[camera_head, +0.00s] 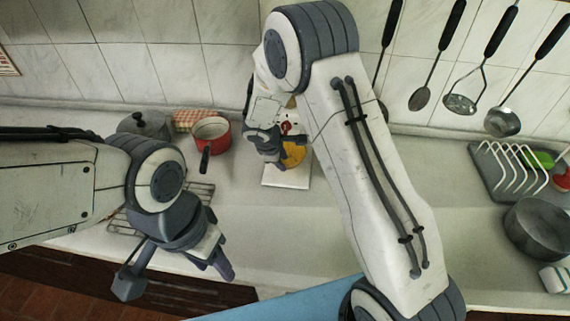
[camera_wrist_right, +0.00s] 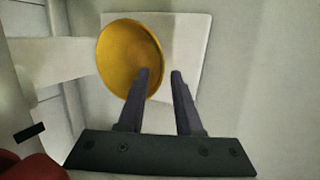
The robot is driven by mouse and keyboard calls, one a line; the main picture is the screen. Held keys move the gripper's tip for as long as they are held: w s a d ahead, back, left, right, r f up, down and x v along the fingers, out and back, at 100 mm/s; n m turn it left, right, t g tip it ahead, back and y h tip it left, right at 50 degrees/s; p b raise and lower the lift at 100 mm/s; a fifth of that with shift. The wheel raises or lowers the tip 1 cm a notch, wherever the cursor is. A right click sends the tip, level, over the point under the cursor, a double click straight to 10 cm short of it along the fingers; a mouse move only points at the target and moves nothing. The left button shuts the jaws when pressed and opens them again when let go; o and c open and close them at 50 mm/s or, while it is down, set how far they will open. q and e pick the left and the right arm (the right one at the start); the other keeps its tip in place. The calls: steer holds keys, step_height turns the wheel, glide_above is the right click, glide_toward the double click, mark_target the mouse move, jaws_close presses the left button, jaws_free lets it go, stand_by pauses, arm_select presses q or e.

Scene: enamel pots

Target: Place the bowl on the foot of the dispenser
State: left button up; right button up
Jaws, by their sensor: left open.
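The yellow bowl (camera_head: 294,154) is at the white foot (camera_head: 285,180) of the dispenser (camera_head: 288,122), and looks to rest on it. In the right wrist view the bowl (camera_wrist_right: 128,50) covers the left part of the white foot (camera_wrist_right: 185,45). My right gripper (camera_wrist_right: 160,73) has its fingers apart, one in front of the bowl and one just outside its rim, with a gap between them. In the head view my right gripper (camera_head: 268,148) is beside the bowl, and my arm partly hides the dispenser. My left gripper (camera_head: 176,272) is open and empty at the front left.
A red pot (camera_head: 212,132) and a grey pot (camera_head: 145,124) stand at the back left, near a wire rack (camera_head: 198,190). A dish rack (camera_head: 512,165) and a dark pot (camera_head: 540,228) are at the right. Utensils hang on the wall. The counter between is clear.

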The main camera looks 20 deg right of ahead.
steer(key=v, duration=0.8)
steer(key=shift+r, duration=0.2)
steer(key=shift+s, duration=0.2)
